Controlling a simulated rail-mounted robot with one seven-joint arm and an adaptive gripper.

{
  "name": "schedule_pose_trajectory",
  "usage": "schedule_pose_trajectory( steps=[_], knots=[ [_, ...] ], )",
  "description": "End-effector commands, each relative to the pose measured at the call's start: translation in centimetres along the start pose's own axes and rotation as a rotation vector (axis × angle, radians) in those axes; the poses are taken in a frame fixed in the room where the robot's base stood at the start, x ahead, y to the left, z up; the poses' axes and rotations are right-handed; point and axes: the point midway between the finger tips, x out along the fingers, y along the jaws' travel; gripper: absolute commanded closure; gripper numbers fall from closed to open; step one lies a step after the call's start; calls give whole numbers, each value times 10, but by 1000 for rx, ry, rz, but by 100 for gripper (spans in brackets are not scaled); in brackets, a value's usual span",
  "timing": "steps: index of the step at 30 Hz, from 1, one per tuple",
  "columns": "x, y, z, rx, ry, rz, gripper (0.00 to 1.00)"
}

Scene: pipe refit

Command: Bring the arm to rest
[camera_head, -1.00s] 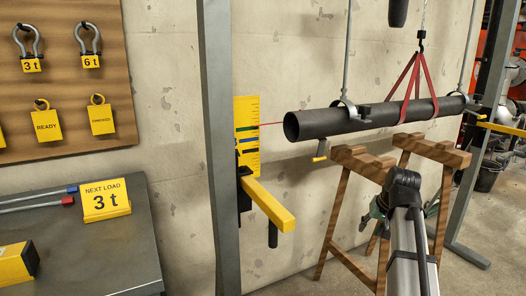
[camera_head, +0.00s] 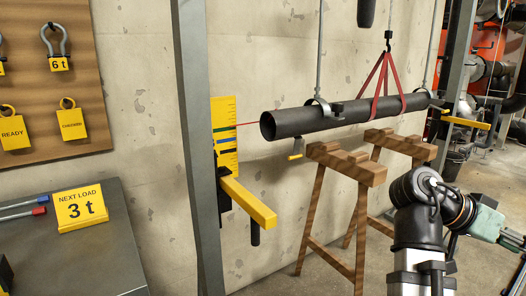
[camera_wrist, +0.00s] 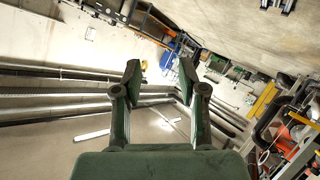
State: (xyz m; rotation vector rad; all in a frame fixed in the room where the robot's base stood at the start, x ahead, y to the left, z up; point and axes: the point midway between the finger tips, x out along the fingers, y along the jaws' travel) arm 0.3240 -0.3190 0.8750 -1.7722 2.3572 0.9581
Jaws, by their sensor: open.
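My gripper (camera_wrist: 158,85) shows in the wrist view with its two green fingers spread apart and nothing between them. In the head view my arm stands at the lower right, with its wrist and green gripper body pointing to the right; the fingertips are not clear there. The dark pipe (camera_head: 345,115) hangs level in red slings (camera_head: 386,80), to the left of and behind my arm. My gripper is apart from the pipe and touches nothing that I can see.
Wooden trestles (camera_head: 345,165) stand under the pipe, just left of my arm. A grey post (camera_head: 200,150) carries a yellow bracket (camera_head: 248,203) and a yellow scale (camera_head: 224,140). A bench (camera_head: 100,250) with a "NEXT LOAD 3 t" sign (camera_head: 80,207) is at the left.

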Motion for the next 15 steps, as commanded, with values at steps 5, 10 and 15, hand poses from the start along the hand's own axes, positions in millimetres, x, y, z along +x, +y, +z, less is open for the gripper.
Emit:
schedule_pose_trajectory(
  steps=[5, 10, 15],
  knots=[
    [0, 42, 2, 93, 30, 110, 59],
    [-2, 73, 5, 166, 54, 193, 59],
    [-6, 95, 5, 219, 72, 257, 59]
  ],
)
